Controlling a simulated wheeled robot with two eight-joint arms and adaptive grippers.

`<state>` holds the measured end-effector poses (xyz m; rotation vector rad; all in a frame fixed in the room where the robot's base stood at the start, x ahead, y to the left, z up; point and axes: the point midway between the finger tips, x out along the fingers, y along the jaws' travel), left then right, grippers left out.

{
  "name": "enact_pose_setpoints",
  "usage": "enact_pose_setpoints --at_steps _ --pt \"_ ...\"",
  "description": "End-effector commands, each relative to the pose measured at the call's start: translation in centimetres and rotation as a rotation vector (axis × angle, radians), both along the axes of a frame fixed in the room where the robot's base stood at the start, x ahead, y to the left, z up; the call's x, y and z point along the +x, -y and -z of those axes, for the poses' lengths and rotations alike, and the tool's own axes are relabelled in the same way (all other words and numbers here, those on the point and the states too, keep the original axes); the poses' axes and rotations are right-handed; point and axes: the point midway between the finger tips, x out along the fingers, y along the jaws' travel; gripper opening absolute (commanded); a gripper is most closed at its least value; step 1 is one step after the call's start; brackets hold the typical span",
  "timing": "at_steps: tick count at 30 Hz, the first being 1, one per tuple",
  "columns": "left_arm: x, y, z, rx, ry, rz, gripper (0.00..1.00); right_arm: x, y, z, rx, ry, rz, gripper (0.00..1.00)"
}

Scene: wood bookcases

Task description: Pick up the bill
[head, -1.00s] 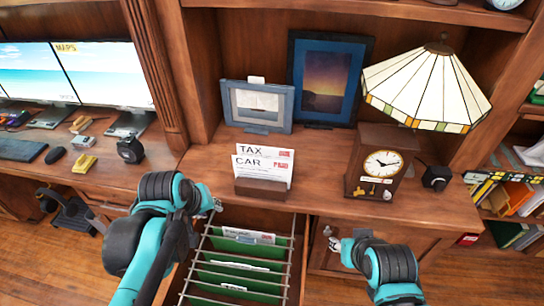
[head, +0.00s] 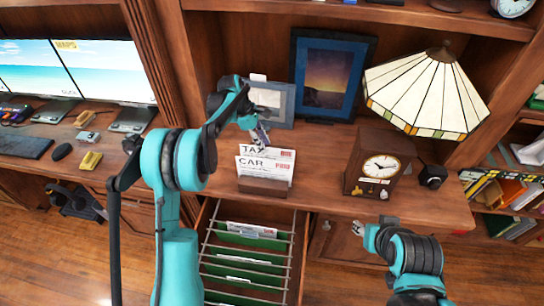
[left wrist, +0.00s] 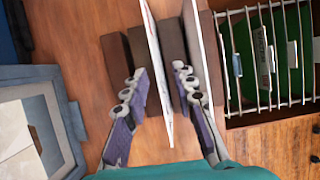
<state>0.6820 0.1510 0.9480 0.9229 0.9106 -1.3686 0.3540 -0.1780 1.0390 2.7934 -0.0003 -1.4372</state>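The bills are two white cards, the rear one marked TAX (head: 251,150) and the front one marked CAR (head: 262,166), upright in a dark wood holder (head: 264,187) on the desk. My left gripper (head: 261,136) is at the top of the TAX card. In the left wrist view my left gripper (left wrist: 160,95) is open, with a finger on each side of the TAX card (left wrist: 157,75) and gaps between. My right gripper (head: 358,228) is low at the desk's front edge, too small to read.
An open drawer (head: 207,232) with green hanging files lies below the desk's front. A blue picture frame (head: 282,107) stands close behind the holder. A clock (head: 378,168) and a lamp (head: 428,90) are to the right. Free desk lies between holder and clock.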

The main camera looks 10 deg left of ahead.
Motion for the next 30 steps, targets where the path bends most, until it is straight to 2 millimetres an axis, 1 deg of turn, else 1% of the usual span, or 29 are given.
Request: enact_pose_setpoints --at_steps 1,6,11,16,19,22,27,29,30 --pt "0.1 0.0 1.1 -0.002 -0.006 -0.006 0.27 0.0 0.0 0.7 0.000 0.000 0.000 0.40" --pt "0.2 0.7 2.8 -0.003 -0.009 -0.008 0.27 0.0 0.0 1.4 0.000 0.000 0.000 0.40" --pt "0.2 1.2 4.1 -0.003 -0.008 -0.008 0.27 0.0 0.0 1.9 0.000 0.000 0.000 0.40" --pt "0.5 1.8 6.7 -0.003 -0.008 -0.008 0.27 0.0 0.0 3.3 0.000 0.000 0.000 0.40" --pt "0.5 2.4 7.9 -0.002 -0.008 -0.008 0.27 0.0 0.0 3.8 0.000 0.000 0.000 0.40" --pt "0.5 2.6 8.3 -0.002 -0.008 -0.008 0.27 0.0 0.0 3.9 0.000 0.000 0.000 0.40" --pt "0.5 2.6 8.2 -0.002 -0.008 -0.008 0.27 0.0 0.0 3.7 0.000 0.000 0.000 0.40" --pt "0.5 2.6 8.2 -0.002 -0.008 -0.008 0.11 0.0 0.0 3.7 0.000 0.000 0.000 0.40" --pt "0.5 2.6 8.2 -0.002 -0.008 -0.008 0.01 0.0 0.0 3.7 0.000 0.000 0.000 0.40"
